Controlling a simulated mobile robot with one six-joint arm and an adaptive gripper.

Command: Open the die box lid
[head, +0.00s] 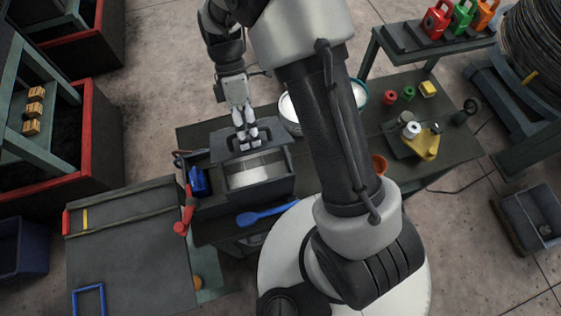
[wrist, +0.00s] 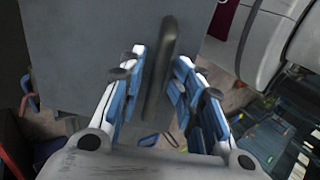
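The die box (head: 268,190) is a dark grey box on the bench, with a silvery round thing (head: 255,172) showing inside. Its dark lid (head: 272,132) is raised at the back of the box, leaving the inside in view; its exact angle is hard to tell. My gripper (head: 243,142) is at the lid. In the wrist view the lid is a flat grey panel (wrist: 80,35) with a dark bar handle (wrist: 163,65). My gripper's fingers (wrist: 160,62) are spread on either side of the handle, with gaps showing, so it looks open.
A red-handled lever (head: 184,215), a blue tool (head: 262,215) and a blue block (head: 200,182) are close to the box. A pale bowl (head: 290,112) stands behind it to the right. A yellow device (head: 425,145) sits farther right on the bench.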

